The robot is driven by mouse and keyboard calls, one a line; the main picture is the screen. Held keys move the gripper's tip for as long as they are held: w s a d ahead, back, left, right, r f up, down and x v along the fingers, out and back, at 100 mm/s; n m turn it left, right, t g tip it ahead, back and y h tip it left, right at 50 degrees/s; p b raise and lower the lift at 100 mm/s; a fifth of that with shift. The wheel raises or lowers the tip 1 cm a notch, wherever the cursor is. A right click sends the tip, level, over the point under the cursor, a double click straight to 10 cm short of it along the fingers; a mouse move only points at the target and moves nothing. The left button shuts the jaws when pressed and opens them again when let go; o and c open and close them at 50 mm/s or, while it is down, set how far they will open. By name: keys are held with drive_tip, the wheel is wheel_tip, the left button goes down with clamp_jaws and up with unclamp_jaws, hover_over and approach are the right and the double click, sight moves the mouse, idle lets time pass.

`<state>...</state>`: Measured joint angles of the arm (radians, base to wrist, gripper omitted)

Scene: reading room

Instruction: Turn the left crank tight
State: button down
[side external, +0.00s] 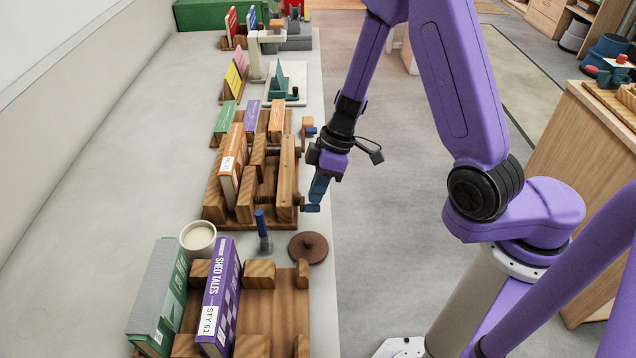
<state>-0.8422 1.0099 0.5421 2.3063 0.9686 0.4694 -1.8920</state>
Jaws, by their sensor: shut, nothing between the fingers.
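A wooden book press (287,172) stands on the long grey counter, with an orange-spined book (231,165) upright in it. Two cranks stick out from its right side. The near crank (310,208) shows a small blue part at the press's lower right corner. The far crank (308,123) shows an orange and blue part further back. My gripper (318,192) points down beside the counter's right edge, just above the near crank. Its fingers are shut and hold nothing. Whether the fingertips touch the crank cannot be told. The crank's shaft is partly hidden.
A brown round disc (308,247), a blue-handled tool (262,230) and a white cup (198,237) stand just in front of the press. A wooden rack (275,305) with a purple book (219,295) is nearer. Open floor (385,240) lies right of the counter.

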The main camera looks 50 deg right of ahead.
drive_tip(key=shift+s+a+f+g, duration=0.3)
drive_tip(key=shift+s+a, duration=0.15)
drive_tip(key=shift+s, duration=0.05)
drive_tip(key=shift+w+d+r, duration=0.1)
drive_tip(key=shift+w+r, duration=0.15)
drive_tip(key=shift+r, duration=0.1)
drive_tip(key=a+v, duration=0.1)
drive_tip(key=v, duration=1.3)
drive_tip(key=s+d+r+n+h, duration=0.1)
drive_tip(key=s+h, duration=0.1)
drive_tip(key=s, duration=0.8)
drive_tip(key=s+d+n+h, duration=0.2)
drive_tip(key=s, duration=0.8)
drive_tip(key=shift+d+r, duration=0.35)
drive_tip(key=shift+r, duration=0.05)
